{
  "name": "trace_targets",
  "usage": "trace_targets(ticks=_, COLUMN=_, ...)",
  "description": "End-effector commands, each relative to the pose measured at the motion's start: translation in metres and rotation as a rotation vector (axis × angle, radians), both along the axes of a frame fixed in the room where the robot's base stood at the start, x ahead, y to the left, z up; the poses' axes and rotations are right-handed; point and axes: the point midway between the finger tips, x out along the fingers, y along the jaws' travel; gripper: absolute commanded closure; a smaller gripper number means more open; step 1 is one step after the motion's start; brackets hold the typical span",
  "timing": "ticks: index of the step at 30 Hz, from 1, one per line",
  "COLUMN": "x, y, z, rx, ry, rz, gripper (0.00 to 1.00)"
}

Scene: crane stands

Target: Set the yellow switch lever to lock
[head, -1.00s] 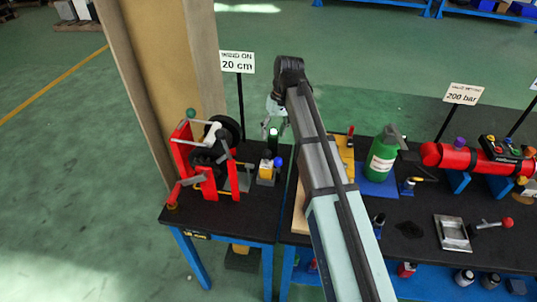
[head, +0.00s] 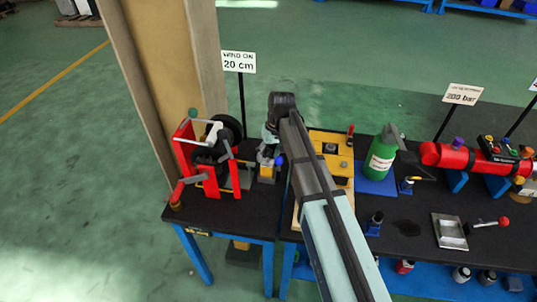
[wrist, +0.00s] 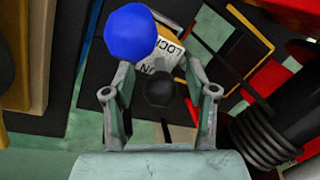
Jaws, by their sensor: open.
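The yellow switch (head: 266,171) stands on the dark bench top, beside the red-framed winder. A blue ball (head: 280,160) shows at its right side. In the wrist view the blue ball (wrist: 130,33) is at the upper left, beyond my left finger. A white label plate (wrist: 163,60) reading LOCK and ON lies behind it. A black ball knob (wrist: 160,90) sits between my open fingers, apart from both. My gripper (wrist: 160,94) is open above the switch. In the head view my gripper (head: 269,135) is small and partly hidden by my arm.
The red-framed winder (head: 207,155) stands close on the left. A yellow plate (head: 333,150) is to the right, and a green bottle (head: 381,157) stands further right. The sign (head: 238,62) reading 20 cm rises behind.

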Motion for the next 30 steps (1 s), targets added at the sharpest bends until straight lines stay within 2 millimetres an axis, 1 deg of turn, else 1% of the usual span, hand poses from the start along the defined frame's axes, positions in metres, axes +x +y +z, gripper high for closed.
trace_targets(ticks=2, x=0.000, y=0.000, z=0.000, rx=0.000, ry=0.000, rz=0.000, gripper=0.43)
trace_targets(ticks=3, x=0.000, y=0.000, z=0.000, rx=0.000, ry=0.000, rz=0.000, gripper=0.50)
trace_targets(ticks=5, x=0.000, y=0.000, z=0.000, rx=0.000, ry=0.000, rz=0.000, gripper=0.71)
trace_targets(ticks=6, x=0.000, y=0.000, z=0.000, rx=0.000, ry=0.000, rz=0.000, gripper=0.86)
trace_targets(ticks=7, x=0.000, y=0.000, z=0.000, rx=0.000, ry=0.000, rz=0.000, gripper=0.96)
trace_targets(ticks=8, x=0.000, y=0.000, z=0.000, rx=0.000, ry=0.000, rz=0.000, gripper=1.00)
trace_targets(ticks=14, x=-0.003, y=0.000, z=-0.001, rx=-0.004, ry=-0.019, rz=0.000, gripper=1.00)
trace_targets(ticks=19, x=-0.013, y=0.000, z=-0.005, rx=-0.024, ry=-0.163, rz=0.002, gripper=1.00)
trace_targets(ticks=24, x=-0.015, y=0.001, z=-0.004, rx=-0.046, ry=-0.309, rz=0.000, gripper=1.00)
trace_targets(ticks=30, x=-0.012, y=0.002, z=0.000, rx=-0.053, ry=-0.354, rz=0.000, gripper=1.00)
